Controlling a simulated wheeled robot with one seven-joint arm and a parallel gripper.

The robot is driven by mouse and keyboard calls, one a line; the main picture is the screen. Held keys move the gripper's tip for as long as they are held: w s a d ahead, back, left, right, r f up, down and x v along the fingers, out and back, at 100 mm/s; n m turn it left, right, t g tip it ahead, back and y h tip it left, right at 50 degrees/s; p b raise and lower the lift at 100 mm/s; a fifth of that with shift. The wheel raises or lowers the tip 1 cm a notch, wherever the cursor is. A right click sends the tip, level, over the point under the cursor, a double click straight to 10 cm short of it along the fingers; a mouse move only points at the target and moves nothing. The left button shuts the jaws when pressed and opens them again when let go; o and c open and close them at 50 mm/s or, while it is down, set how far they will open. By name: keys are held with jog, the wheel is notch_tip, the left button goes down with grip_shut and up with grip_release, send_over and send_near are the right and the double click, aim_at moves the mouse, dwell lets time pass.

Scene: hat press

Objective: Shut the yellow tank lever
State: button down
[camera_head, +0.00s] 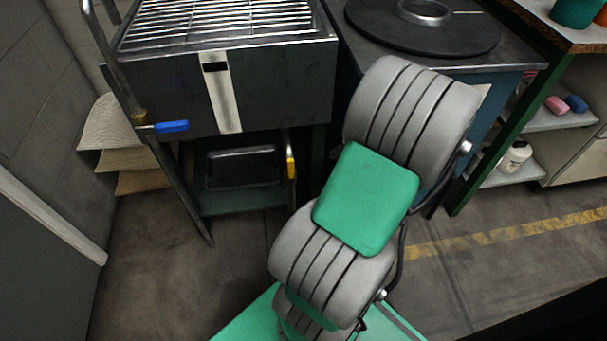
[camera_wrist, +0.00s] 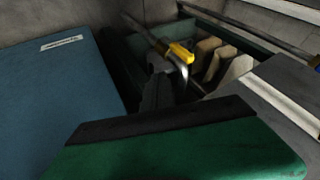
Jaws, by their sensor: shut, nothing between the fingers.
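The yellow lever (camera_head: 291,167) shows as a short upright handle below the right front of the dark tank (camera_head: 270,85). In the wrist view the yellow lever (camera_wrist: 181,53) sits at the end of a thin pipe, beside a silvery bent fitting, and looks roughly in line with the pipe. My gripper (camera_wrist: 160,88) shows as a dark shape just in front of the lever, shut and empty. Whether it touches the lever I cannot tell. In the head view my arm hides the gripper.
A blue lever (camera_head: 171,127) is on the pipe at the tank's left. A black tray (camera_head: 242,166) lies on the shelf below the tank. A dark round plate (camera_head: 425,28) tops the bench at right. Stacked beige hats (camera_head: 112,122) stand left. Floor at front left is clear.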

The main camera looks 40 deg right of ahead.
jog(key=b, duration=0.5)
send_near(291, 174)
jog(key=w+d+f, duration=0.1)
jog(key=d+f, duration=0.3)
jog(key=f, duration=0.1)
jog(key=w+a, duration=0.1)
jog(key=w+a+r, duration=0.1)
jog(key=shift+w+a+b, duration=0.2)
jog(key=shift+a+b, duration=0.15)
jog(key=shift+a, duration=0.05)
jog(key=shift+r, duration=0.1)
